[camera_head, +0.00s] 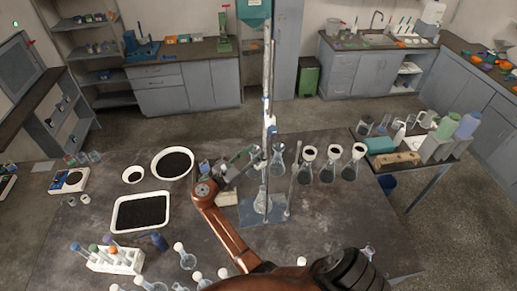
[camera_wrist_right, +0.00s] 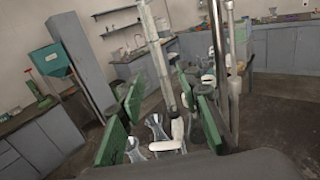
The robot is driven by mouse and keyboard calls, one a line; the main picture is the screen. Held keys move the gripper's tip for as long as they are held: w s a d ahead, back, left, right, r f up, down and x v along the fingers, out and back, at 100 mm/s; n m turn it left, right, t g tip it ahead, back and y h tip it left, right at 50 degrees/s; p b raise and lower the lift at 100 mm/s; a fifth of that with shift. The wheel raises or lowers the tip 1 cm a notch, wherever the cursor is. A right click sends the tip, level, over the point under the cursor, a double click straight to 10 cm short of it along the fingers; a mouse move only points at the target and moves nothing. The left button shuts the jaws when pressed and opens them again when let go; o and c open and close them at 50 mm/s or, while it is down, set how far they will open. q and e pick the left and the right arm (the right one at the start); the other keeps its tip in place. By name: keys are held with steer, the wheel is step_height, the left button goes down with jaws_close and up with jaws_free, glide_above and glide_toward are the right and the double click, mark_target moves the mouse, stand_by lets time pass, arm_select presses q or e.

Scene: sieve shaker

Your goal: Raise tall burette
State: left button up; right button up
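The tall burette (camera_head: 266,85) stands upright at the stand above the middle of the table. An Erlenmeyer flask (camera_head: 262,203) is below it on the blue stand base (camera_head: 252,235). My right gripper (camera_head: 258,154) is beside the burette's lower part. In the right wrist view the burette (camera_wrist_right: 163,55) shows between the green-padded fingers of my right gripper (camera_wrist_right: 160,88). The fingers are wide apart, and its white stopcock (camera_wrist_right: 178,130) shows between them. I cannot tell whether a finger touches the tube. My left gripper is not in view.
Several flasks (camera_head: 327,166) stand right of the stand. White-rimmed trays of dark material (camera_head: 116,214) and a tube rack (camera_head: 116,262) are on the left. A metal rod (camera_wrist_right: 217,70) rises close to the right finger in the wrist view. A side table (camera_head: 429,168) stands at right.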

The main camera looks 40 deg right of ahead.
steer(key=s+a+r, duration=0.1)
steer(key=a+r, duration=0.4)
steer(key=r, duration=0.2)
steer(key=shift+a, duration=0.15)
stand_by(0.5)
